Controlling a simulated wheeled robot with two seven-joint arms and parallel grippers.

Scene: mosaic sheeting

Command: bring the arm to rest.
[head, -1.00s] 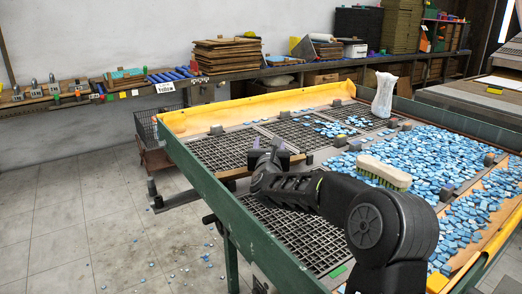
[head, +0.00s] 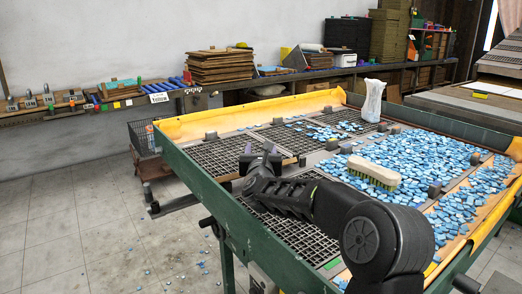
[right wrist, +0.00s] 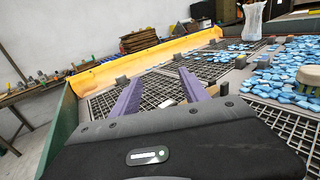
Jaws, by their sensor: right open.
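My right gripper (head: 260,157) is open and empty above the dark grid panels on the left side of the green-framed table (head: 200,182). Its two purple fingers stand apart in the right wrist view (right wrist: 160,93), pointing over the grid toward the yellow far edge. The right arm reaches in from the lower right of the head view. My left gripper shows in neither view.
Loose blue tiles (head: 420,160) cover the table's right part. A clear plastic bag (head: 373,100) stands at the far edge. A bench (head: 225,86) with stacked boards runs along the wall. Floor at left is mostly open.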

